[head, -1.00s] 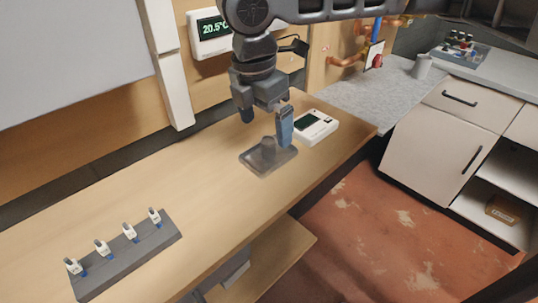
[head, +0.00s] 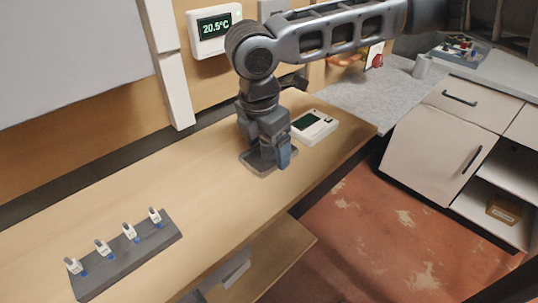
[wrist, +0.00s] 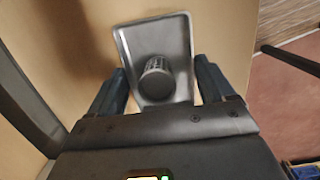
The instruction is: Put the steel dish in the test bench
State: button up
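The steel dish (head: 250,165) is a shallow rectangular grey tray lying flat on the wooden worktop. In the wrist view the dish (wrist: 135,42) carries a small ridged metal cylinder (wrist: 156,75), which my gripper hides in the head view. My gripper (head: 266,157) points down over the dish. In the wrist view my gripper (wrist: 162,85) is open, one finger on each side of the near part of the dish, with nothing clamped. I cannot tell for sure which part of the room is the test bench.
A white handheld meter (head: 314,126) lies just behind my gripper. A dark block with several white-and-blue fittings (head: 128,255) stands at the left front. The worktop's middle is clear.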

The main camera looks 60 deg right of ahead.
jog(key=c, duration=0.8)
jog(key=shift+r, duration=0.75)
notch_tip(320, 180, up, 2)
jog(key=shift+r, duration=0.25)
jog(key=s+d+r, duration=0.1)
jog(key=s+r, duration=0.1)
jog(key=s, duration=0.1)
jog(key=s+d+r, duration=0.2)
jog(key=s, duration=0.2)
jog(key=s+d+r, duration=0.2)
jog(key=s+r, duration=0.1)
jog(key=shift+s, duration=0.3)
